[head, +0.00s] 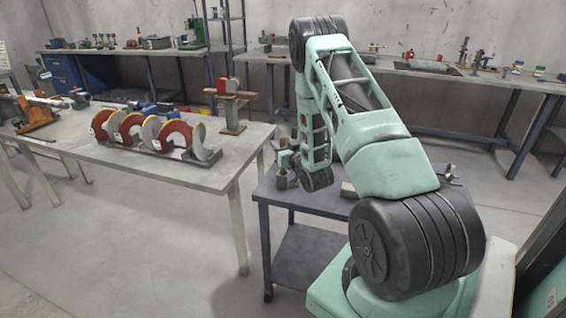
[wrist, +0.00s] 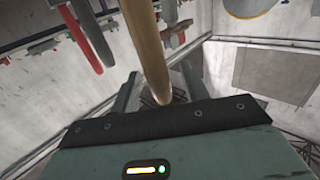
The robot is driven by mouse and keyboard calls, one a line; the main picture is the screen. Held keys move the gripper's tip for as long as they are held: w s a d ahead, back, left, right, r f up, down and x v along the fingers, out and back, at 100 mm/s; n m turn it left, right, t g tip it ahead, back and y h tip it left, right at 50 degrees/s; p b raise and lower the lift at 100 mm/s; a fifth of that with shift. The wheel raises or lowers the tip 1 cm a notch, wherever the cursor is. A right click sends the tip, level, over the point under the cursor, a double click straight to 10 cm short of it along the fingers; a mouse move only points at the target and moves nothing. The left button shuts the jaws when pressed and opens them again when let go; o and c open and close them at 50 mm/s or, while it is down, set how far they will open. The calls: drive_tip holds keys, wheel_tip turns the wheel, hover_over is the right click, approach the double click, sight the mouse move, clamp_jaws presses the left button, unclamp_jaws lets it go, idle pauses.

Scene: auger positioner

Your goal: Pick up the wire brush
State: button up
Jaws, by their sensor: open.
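In the wrist view, a long tan, wood-coloured rod (wrist: 146,45) runs from the top edge down between the two fingers of my gripper (wrist: 158,75). It may be the handle of the wire brush, but no bristles show, so I cannot tell. The fingers stand apart on either side of it. In the head view, my gripper (head: 284,158) hangs low over the left part of the dark cart (head: 312,200). A small brownish thing (head: 282,181) shows just below it. My arm hides much of the cart top, and I cannot make out the wire brush there.
A grey table (head: 210,176) on the left holds the red and white auger (head: 155,138) and a red-topped stand (head: 231,110). A small block (head: 348,190) and a clamp-like piece (head: 450,175) are on the cart. Benches line the back walls. Bare floor lies left of the cart.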

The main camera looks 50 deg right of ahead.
clamp_jaws()
drive_tip(key=shift+r, duration=0.1)
